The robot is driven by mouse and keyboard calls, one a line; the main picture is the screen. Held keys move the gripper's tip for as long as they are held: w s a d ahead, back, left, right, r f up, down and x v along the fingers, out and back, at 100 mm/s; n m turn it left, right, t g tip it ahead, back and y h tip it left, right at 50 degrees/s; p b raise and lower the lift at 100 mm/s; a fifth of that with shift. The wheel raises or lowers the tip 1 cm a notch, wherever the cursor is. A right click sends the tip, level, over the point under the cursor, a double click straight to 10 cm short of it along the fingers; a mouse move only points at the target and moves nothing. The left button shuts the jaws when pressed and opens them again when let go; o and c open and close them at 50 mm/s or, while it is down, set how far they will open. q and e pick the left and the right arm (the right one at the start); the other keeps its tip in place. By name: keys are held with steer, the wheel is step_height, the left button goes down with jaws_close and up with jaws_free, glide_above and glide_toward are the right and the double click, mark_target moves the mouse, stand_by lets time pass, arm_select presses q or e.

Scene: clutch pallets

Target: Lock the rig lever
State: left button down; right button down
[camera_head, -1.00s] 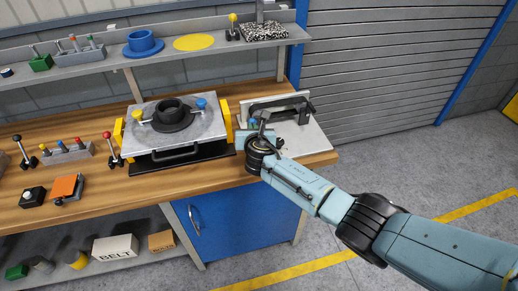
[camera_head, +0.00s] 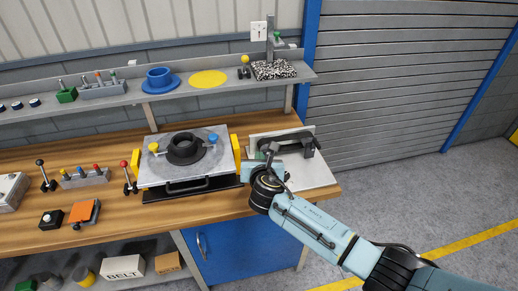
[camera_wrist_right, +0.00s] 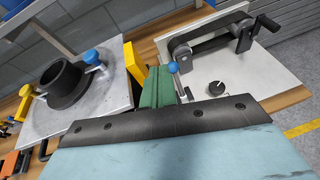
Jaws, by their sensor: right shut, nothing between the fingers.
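The rig at the right of the bench has a pale plate (camera_head: 310,174) and a black bar with a handle (camera_head: 300,142). In the right wrist view the black handle (camera_wrist_right: 243,38) stands at the bar's right end. My left gripper is out of view.
A metal fixture (camera_head: 153,172) with a black ring (camera_head: 184,148) and yellow side blocks stands left of the rig. Red-knobbed (camera_head: 124,164) and black-knobbed (camera_head: 40,162) levers stand further left. A shelf (camera_head: 115,98) runs behind. Open floor lies right of the bench.

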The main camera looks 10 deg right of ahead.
steer(key=shift+s+a+r, duration=0.1)
steer(key=shift+s+r, duration=0.2)
steer(key=shift+r, duration=0.4)
steer(key=shift+s+a+r, duration=0.1)
steer(key=shift+s+r, duration=0.2)
steer(key=shift+r, duration=0.4)
steer(key=s+d+f+m+g+b, duration=0.3)
steer(key=s+f+m, duration=0.3)
steer(key=f, duration=0.8)
steer(key=s+d+f+m+g+b, duration=0.2)
steer(key=s+d+f+m+b, duration=0.2)
steer(key=s+f, duration=0.65)
steer(key=s+d+f+m+g+b, duration=0.3)
steer(key=s+f+m, duration=0.15)
steer(key=f, duration=1.25)
steer(key=s+d+f+m+g+b, duration=0.1)
steer(key=s+f+m, duration=0.5)
steer(key=s, duration=0.6)
steer(key=s+d+f+m+g+b, duration=0.2)
steer(key=s+d+f+m+b, duration=0.2)
steer(key=s+f, duration=0.4)
steer(key=s+d+f+m+g+b, duration=0.2)
steer(key=s+f+m, duration=0.5)
steer(key=s, duration=0.8)
steer(key=shift+s+d+m+b, duration=0.3)
steer(key=shift+d+m+b, duration=0.05)
steer(key=shift+d, duration=0.35)
